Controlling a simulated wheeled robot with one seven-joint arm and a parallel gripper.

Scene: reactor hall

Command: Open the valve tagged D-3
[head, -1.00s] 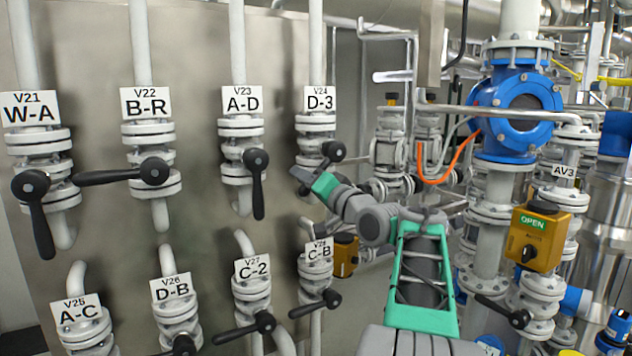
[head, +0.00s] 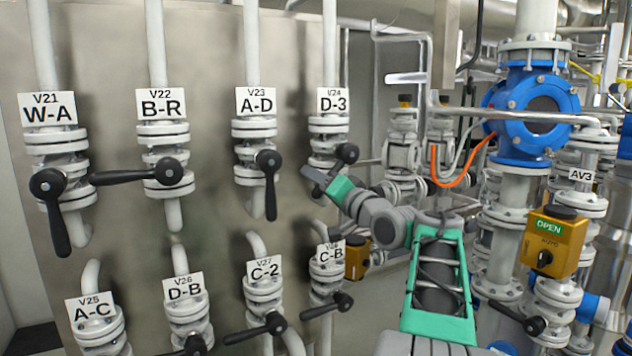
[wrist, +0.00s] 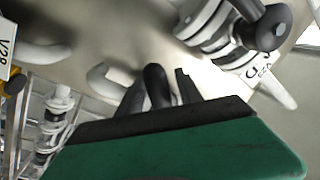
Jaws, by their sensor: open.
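The valve tagged D-3 (head: 329,126) is the rightmost of the upper row, a pale flanged body under its white tag (head: 333,100). Its round black hub (head: 347,153) shows at the lower right of the body. Its lever is mostly hidden behind my gripper in the head view. My gripper (head: 314,177) is open just below and left of that hub. In the wrist view, a black lever end (wrist: 155,85) stands between the two open fingers of my gripper (wrist: 160,72). I cannot tell whether either finger touches it.
Valve A-D (head: 254,130) is to the left, its black lever hanging down. Valve C-B (head: 327,272) is just below my gripper, its lever sticking out left. Pipes and a yellow actuator box (head: 548,243) are to the right of my arm. The steel panel (head: 215,60) is behind the valves.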

